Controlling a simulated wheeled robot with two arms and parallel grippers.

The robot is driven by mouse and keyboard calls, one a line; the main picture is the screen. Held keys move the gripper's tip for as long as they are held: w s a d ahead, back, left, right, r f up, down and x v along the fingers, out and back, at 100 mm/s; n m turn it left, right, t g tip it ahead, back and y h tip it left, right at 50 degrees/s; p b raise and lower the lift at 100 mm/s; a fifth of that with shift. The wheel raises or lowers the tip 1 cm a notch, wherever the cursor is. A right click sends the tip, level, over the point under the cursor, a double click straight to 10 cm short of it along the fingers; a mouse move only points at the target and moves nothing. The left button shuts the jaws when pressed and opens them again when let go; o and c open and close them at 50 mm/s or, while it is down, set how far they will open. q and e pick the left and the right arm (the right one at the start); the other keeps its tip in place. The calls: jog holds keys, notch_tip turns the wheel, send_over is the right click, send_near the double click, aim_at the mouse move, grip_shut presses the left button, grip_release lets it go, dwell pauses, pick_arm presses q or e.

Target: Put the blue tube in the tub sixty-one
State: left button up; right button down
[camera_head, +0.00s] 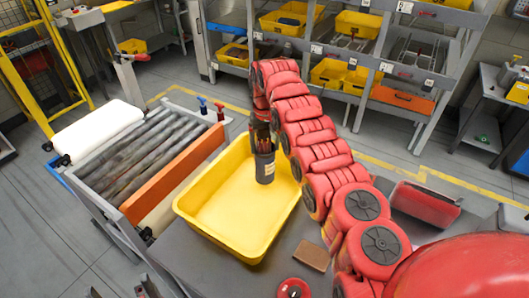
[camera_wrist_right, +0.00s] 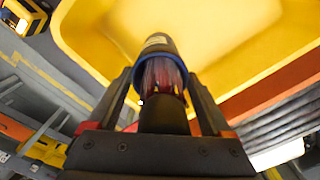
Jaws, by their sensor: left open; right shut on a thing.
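The tube (camera_head: 264,168) is a dark grey cylinder with a pale label. In the right wrist view the tube (camera_wrist_right: 158,47) shows a blue rim and reddish contents. My right gripper (camera_head: 261,137) reaches down from above and is shut on the tube's upper part; its fingers (camera_wrist_right: 160,88) flank it. The tube is upright over the floor of a yellow tub (camera_head: 190,207); I cannot tell whether it touches. The tub is otherwise empty, and no number is readable on it. Dark tips at the bottom left edge seem to be my left gripper (camera_head: 120,291), open and mostly cut off.
A roller conveyor (camera_head: 140,150) with an orange side board (camera_head: 170,170) lies left of the tub. A brown block (camera_head: 311,256) and a red round button (camera_head: 293,289) are on the grey table. Shelves with yellow bins (camera_head: 358,24) stand behind.

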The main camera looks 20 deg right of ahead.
aim_at(265, 153)
notch_tip(265, 153, down, 4)
jog(key=shift+s+r+p, duration=0.1)
jog(key=shift+r+p, duration=0.15)
jog(key=shift+p, duration=0.4)
jog(key=shift+f, duration=0.1)
grip_release()
